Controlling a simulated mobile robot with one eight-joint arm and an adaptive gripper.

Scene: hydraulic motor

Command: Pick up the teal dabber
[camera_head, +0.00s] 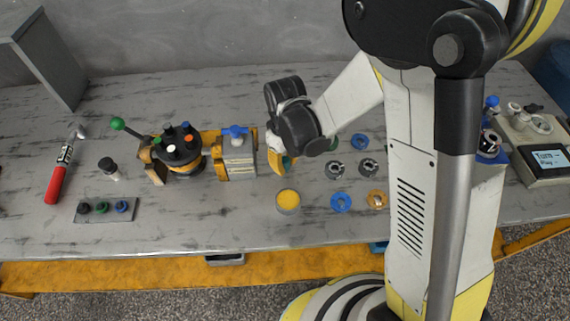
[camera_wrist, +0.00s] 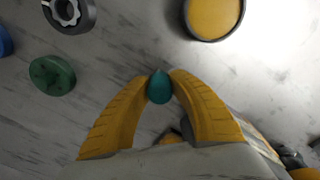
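The teal dabber (camera_wrist: 160,88) shows in the wrist view as a small teardrop shape between the tips of my two yellow fingers. My gripper (camera_wrist: 161,80) is closed in on it, and both fingertips appear to touch its sides. In the head view my gripper (camera_head: 283,163) points down just right of the blue-handled vise block, with a bit of teal visible at its fingers. The lower part of the dabber is hidden, and I cannot tell whether it is clear of the table.
A yellow-filled round cup (camera_head: 288,201) stands in front of my gripper. Several rings, including a blue one (camera_head: 341,202), lie to the right. The vise block (camera_head: 238,160) and hydraulic motor (camera_head: 181,150) stand left. The front edge has free room.

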